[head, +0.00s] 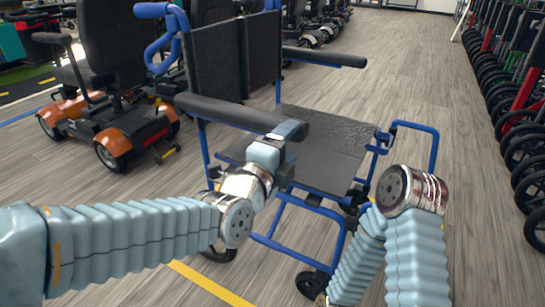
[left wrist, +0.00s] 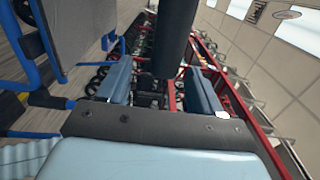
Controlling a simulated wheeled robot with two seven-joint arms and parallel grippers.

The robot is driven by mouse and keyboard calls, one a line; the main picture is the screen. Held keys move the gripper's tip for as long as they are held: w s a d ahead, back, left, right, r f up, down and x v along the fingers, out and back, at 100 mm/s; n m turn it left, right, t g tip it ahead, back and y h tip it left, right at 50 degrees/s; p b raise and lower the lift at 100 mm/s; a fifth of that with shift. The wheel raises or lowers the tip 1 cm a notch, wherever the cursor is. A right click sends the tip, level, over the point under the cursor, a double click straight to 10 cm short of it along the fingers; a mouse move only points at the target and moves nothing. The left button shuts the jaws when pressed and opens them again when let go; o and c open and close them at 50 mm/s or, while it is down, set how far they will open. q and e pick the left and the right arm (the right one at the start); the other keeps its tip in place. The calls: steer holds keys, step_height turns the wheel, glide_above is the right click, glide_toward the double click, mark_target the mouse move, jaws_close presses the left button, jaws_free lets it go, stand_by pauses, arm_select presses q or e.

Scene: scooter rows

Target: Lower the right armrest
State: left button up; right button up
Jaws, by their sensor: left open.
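A wheelchair with a blue frame and black seat (head: 335,130) stands in front of me in the head view, facing right and towards me. Its near armrest (head: 232,112), the chair's right one, is a black pad that stands out forward from the backrest, roughly level. My left gripper (head: 286,137) is at the front end of this pad, jaws open. In the left wrist view the dark pad (left wrist: 172,38) shows between the two blue fingers (left wrist: 160,88), with a gap on each side. The far armrest (head: 325,57) is also out level. My right gripper is out of sight; only its arm shows.
An orange scooter (head: 125,135) stands at the left behind the chair. A row of folded wheeled frames (head: 520,120) lines the right edge. The chair's blue front loop (head: 435,145) is close to my right arm. Wood floor is open behind the chair.

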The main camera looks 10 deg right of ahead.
arm_select(q)
steer(key=p+v, duration=0.1)
steer(key=v, duration=0.6)
steer(key=w+a+f+n+g+y+p, duration=0.2)
steer(key=a+f+n, duration=0.2)
steer(key=f, duration=0.4)
steer(key=w+a+f+n+g+y+p, duration=0.1)
steer(key=a+f+n+g+y+p, duration=0.15)
steer(key=f+n, duration=0.45)
steer(key=w+a+f+n+g+y+p, duration=0.25)
steer(key=a+f, duration=0.25)
steer(key=f, duration=0.5)
steer(key=s+a+f+n+g+p, duration=0.2)
steer(key=s+a+f+n+g, duration=0.1)
steer(key=s+f+n, duration=0.4)
steer(key=s+a+f+n+g+p, duration=0.1)
steer(key=s+a+f+n+g, duration=0.2)
steer(key=s+f+n, duration=0.4)
step_height(320, 180, down, 2)
steer(key=shift+s+a+f+p, duration=0.1)
steer(key=shift+s+a+p, duration=0.25)
steer(key=shift+s, duration=0.8)
